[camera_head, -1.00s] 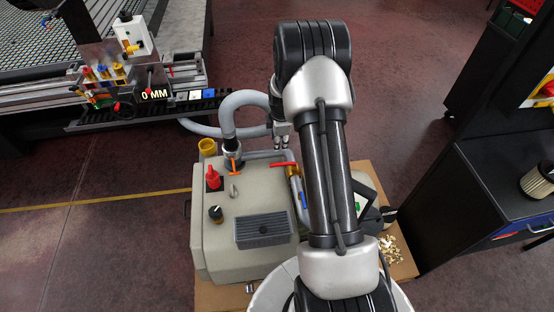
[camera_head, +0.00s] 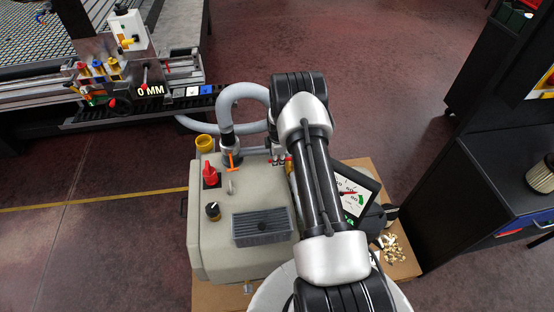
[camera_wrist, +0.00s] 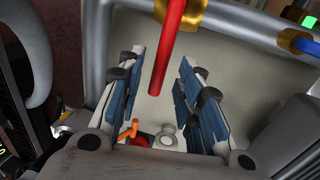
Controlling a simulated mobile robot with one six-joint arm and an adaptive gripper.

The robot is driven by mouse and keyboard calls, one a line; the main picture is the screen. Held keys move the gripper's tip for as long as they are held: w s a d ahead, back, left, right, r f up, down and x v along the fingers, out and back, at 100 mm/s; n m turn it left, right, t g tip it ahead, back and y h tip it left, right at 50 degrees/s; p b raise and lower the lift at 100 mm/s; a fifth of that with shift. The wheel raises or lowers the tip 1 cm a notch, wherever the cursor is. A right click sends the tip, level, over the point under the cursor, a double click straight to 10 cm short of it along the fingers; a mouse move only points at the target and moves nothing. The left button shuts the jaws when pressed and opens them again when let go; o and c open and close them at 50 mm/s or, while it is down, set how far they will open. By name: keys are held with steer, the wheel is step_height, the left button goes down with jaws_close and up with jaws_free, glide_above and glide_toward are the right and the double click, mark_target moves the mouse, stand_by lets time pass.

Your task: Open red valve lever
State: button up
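The red valve lever (camera_wrist: 168,50) is a straight red bar in the wrist view, running down from a brass fitting on a grey pipe at the top. Its free end lies between my gripper's two fingers. My gripper (camera_wrist: 158,76) is open, with blue pads on both sides of the lever and a visible gap on each side. In the head view my gripper (camera_head: 277,156) is small and partly hidden by my arm beside the beige machine (camera_head: 222,247). The lever is mostly hidden there.
A blue handle (camera_wrist: 295,43) with a brass fitting sits right of the lever. A grey hose (camera_head: 240,90) loops behind the machine. A gauge screen (camera_head: 352,195) stands right of my arm. Orange, red and black knobs are on the machine top.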

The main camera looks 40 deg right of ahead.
steer(key=shift+f, duration=0.35)
steer(key=shift+c, duration=0.3)
jaws_close()
stand_by(0.4)
